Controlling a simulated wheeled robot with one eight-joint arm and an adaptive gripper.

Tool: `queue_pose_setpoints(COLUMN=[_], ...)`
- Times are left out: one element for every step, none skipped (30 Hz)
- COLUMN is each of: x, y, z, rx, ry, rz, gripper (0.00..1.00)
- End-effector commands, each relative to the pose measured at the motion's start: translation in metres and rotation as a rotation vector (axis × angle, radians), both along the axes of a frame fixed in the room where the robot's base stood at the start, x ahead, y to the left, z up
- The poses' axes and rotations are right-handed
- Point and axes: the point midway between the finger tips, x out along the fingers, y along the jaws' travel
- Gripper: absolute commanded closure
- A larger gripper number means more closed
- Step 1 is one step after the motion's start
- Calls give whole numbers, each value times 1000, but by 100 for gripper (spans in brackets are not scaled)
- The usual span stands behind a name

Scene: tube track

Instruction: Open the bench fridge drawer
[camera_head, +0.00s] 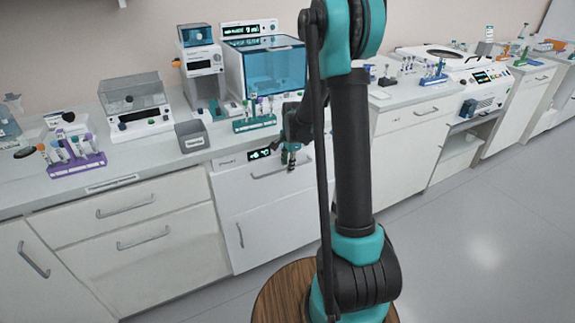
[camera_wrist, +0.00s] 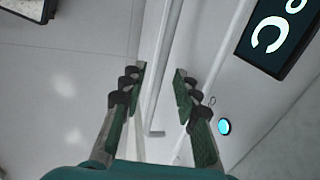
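The bench fridge (camera_head: 235,205) is the white unit under the bench, with a lit display (camera_head: 259,154) on its top panel. Its upper drawer front has a long horizontal handle (camera_head: 268,178), partly hidden behind my gripper. My gripper (camera_head: 291,158) is at the drawer front, near the right part of the handle. In the wrist view my gripper (camera_wrist: 160,85) is open, its two green-padded fingers apart. A pale bar (camera_wrist: 158,100), apparently the handle, shows in the gap between them. I cannot tell whether either finger touches it. The display (camera_wrist: 276,30) is at the upper right there.
A lower fridge door has a vertical handle (camera_head: 240,235). Drawers with handles (camera_head: 126,206) stand to the left, and a white cabinet (camera_head: 405,155) to the right. Tube racks (camera_head: 255,122), a grey bin (camera_head: 192,136) and instruments stand on the bench. The floor (camera_head: 460,240) at right is clear.

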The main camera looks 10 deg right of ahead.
Motion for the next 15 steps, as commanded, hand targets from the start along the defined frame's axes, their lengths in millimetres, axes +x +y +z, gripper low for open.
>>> queue_pose_setpoints(x=[0,1,1,1,1,1,1,1,1,1,1,1,1,1,1], y=[0,0,0,0,0,0,0,0,0,0,0,0,0,0,0], z=[-2,-3,-3,-4,-4,-4,-4,-4,-4,-4,-3,-3,-3,-3,-3], rx=[0,0,0,0,0,0,0,0,0,0,0,0,0,0,0], ry=[0,0,0,0,0,0,0,0,0,0,0,0,0,0,0], rz=[0,0,0,0,0,0,0,0,0,0,0,0,0,0,0], gripper=[69,69,69,69,69,69,69,69,69,69,72,77,80,84,89])
